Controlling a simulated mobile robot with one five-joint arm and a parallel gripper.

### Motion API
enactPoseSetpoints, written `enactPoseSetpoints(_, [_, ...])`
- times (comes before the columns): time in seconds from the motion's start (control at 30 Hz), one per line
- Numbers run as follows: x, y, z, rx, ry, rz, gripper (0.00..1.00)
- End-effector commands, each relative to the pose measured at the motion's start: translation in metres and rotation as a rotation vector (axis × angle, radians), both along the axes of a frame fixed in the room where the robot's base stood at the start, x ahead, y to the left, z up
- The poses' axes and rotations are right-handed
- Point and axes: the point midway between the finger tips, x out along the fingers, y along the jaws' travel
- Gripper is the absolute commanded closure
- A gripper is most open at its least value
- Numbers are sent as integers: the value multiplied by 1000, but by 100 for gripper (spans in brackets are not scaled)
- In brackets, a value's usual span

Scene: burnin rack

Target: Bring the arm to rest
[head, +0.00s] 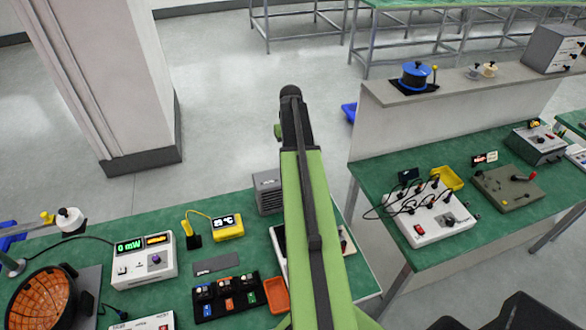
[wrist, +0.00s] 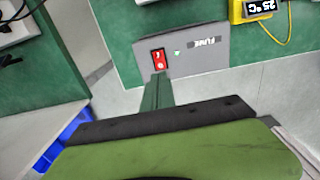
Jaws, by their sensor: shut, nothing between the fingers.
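My green and black arm rises from the bottom of the head view and reaches out past the near bench; its dark far end (head: 291,95) is over open floor. My gripper (wrist: 159,78) shows in the wrist view as a narrow dark green pair of fingers, shut with nothing between them. In that picture the fingertips overlap the lower edge of a grey fuse box (wrist: 195,50) with a red switch. I cannot tell the gap between them. The same grey box (head: 267,190) stands left of my arm in the head view.
The near green bench (head: 222,263) holds a power meter (head: 142,262), a yellow thermometer (head: 229,228) and an orange tray (head: 276,295). A second bench (head: 400,165) with wired instruments stands at right. A pillar (head: 110,75) is at left. The floor between is mostly clear.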

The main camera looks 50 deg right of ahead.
Motion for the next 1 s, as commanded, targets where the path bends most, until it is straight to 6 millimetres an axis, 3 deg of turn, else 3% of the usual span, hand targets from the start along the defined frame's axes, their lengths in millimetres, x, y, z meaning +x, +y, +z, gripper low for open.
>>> enactPoseSetpoints(0.43, [2,2,-2,0,0,4,100])
enactPoseSetpoints(0.57, [33,38,-12,1,0,72,100])
enactPoseSetpoints(0.67, [70,107,-26,0,0,184,100])
enactPoseSetpoints(0.8, [96,229,-45,0,0,359,100])
enactPoseSetpoints(0.9, [94,316,-58,0,0,468,100])
enactPoseSetpoints(1.0, [75,397,-70,0,0,558,100])
